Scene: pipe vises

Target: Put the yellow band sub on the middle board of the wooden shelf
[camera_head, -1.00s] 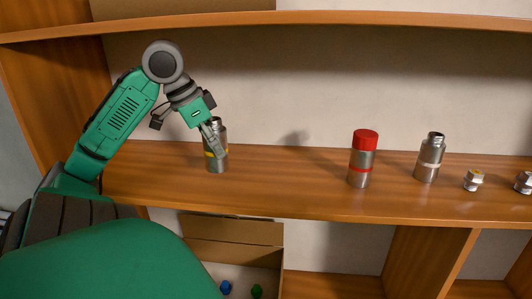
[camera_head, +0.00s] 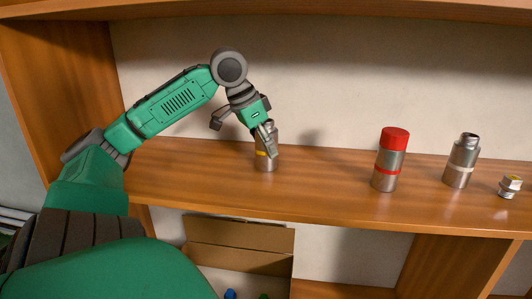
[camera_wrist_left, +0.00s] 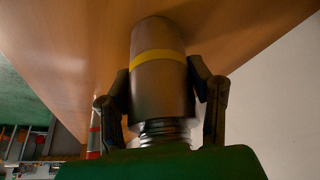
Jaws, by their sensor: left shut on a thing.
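The yellow band sub (camera_head: 266,160) is a grey metal cylinder with a yellow ring and a narrower neck. It stands upright at the left part of the middle board (camera_head: 330,200) of the wooden shelf. My left gripper (camera_head: 268,143) is shut on it from above. In the left wrist view the two fingers (camera_wrist_left: 163,105) lie on either side of the sub (camera_wrist_left: 158,85), whose far end is at the board's surface. Whether it bears fully on the board is hard to tell. My right gripper is not in view.
A red-capped sub (camera_head: 391,160) and a white band sub (camera_head: 461,161) stand to the right on the same board, with a small metal fitting (camera_head: 510,187) beyond. An open cardboard box (camera_head: 238,235) sits below. The board between the yellow and red subs is clear.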

